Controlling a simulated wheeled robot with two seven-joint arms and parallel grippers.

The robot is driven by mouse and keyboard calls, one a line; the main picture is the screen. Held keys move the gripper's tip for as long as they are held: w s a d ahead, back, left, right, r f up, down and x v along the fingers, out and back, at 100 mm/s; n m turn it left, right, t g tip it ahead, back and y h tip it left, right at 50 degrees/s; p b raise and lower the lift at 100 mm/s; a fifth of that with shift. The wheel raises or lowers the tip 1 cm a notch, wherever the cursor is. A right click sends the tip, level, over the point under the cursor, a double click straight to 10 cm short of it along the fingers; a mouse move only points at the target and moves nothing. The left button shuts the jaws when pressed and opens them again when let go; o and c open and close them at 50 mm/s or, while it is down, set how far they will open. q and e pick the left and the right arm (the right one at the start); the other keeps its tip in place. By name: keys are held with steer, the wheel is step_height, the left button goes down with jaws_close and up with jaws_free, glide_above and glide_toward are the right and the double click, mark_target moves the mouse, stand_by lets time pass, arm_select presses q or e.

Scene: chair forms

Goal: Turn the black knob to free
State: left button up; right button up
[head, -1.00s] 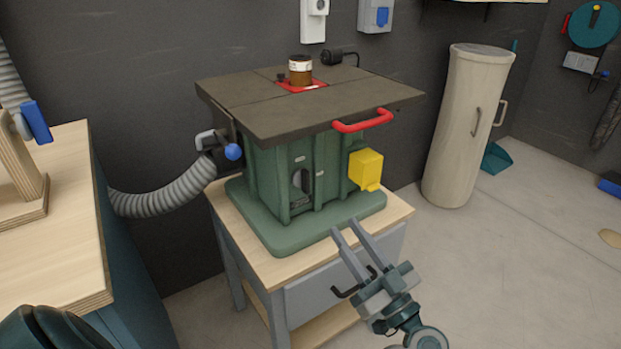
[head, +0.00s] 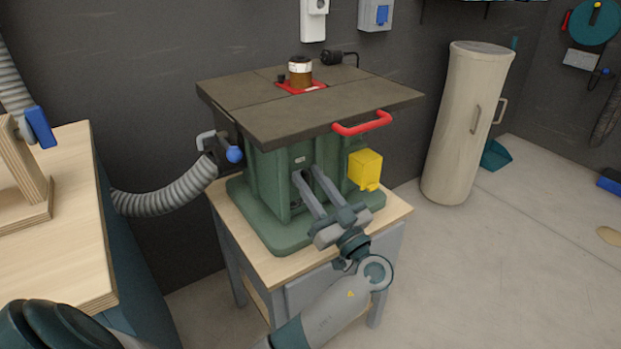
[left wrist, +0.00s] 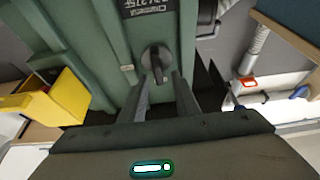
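The black knob (left wrist: 157,57) sits on the green machine's front panel in the left wrist view, below a dark label (left wrist: 150,7). It is round with a bar across it. My left gripper (head: 304,173) is in front of the green machine body (head: 265,180) in the head view; its fingers hide the knob there. In the left wrist view the two fingers (left wrist: 165,80) are apart, with tips just short of or beside the knob. I cannot tell whether they touch it. My right gripper is not in view.
The dark table top (head: 300,105) with a red handle (head: 362,123) overhangs the front. A yellow box (head: 365,169) sticks out right of the gripper. A blue-knobbed hose joint (head: 234,154) is on the left. The floor on the right is mostly clear.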

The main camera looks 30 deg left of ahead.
arm_select(q)
steer(key=shift+a, duration=0.1)
steer(key=shift+r, duration=0.1)
jaws_close()
